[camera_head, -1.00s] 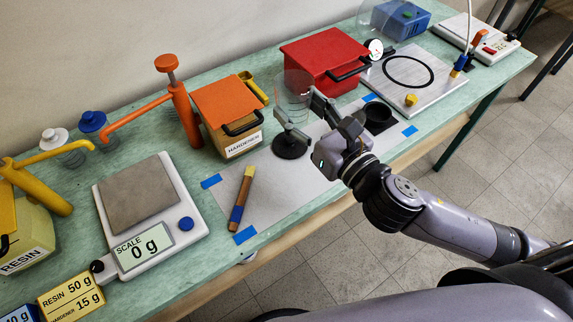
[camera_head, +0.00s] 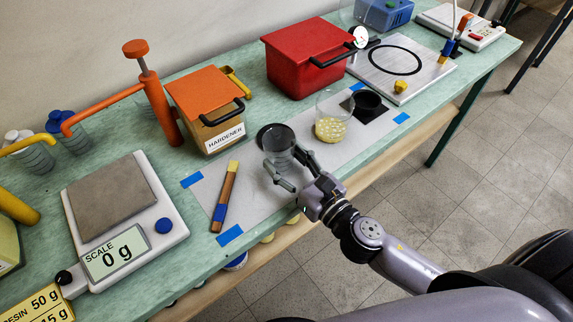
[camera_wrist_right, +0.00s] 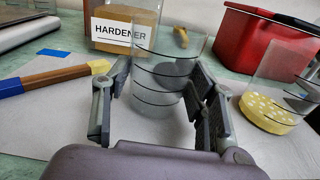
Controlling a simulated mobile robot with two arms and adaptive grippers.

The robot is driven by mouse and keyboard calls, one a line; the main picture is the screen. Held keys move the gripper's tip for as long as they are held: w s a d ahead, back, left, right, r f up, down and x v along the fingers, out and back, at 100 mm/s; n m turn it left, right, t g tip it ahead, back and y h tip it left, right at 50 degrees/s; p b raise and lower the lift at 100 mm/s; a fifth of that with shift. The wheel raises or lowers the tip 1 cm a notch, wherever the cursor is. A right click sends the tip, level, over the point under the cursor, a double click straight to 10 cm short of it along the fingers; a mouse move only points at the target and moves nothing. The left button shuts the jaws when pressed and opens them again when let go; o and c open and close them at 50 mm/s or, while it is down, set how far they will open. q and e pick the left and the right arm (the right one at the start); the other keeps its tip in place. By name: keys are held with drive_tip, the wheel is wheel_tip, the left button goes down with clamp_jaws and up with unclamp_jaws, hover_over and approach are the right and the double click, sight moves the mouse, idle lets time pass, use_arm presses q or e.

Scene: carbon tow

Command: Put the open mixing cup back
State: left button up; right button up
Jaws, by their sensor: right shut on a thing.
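My right gripper (camera_head: 281,158) is shut on a clear, empty-looking mixing cup (camera_head: 281,146). In the right wrist view the cup (camera_wrist_right: 158,98) stands between the two fingers, open at the top, with dark ring lines. A black round disc (camera_head: 264,132) lies on the grey mat just behind it, partly covered by the cup. I cannot tell whether the cup's bottom touches the mat or disc. A second clear cup with yellow contents (camera_head: 331,127) stands to the right, beside a black square holder (camera_head: 368,104). My left gripper is not in view.
On the grey mat (camera_head: 255,190) a brush (camera_head: 226,192) lies left of the gripper. Behind stand the orange hardener container (camera_head: 203,100) and the red box (camera_head: 300,70). The scale (camera_head: 115,200) is at left. The table's front edge is close to my wrist.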

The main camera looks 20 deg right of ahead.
drive_tip(key=shift+f, duration=0.15)
drive_tip(key=shift+f, duration=0.25)
drive_tip(key=o, duration=1.2)
drive_tip(key=shift+r, duration=0.1)
drive_tip(key=shift+c, duration=0.2)
drive_tip(key=shift+r, duration=0.15)
drive_tip(key=b+v, duration=0.5)
drive_tip(key=v, duration=0.7)
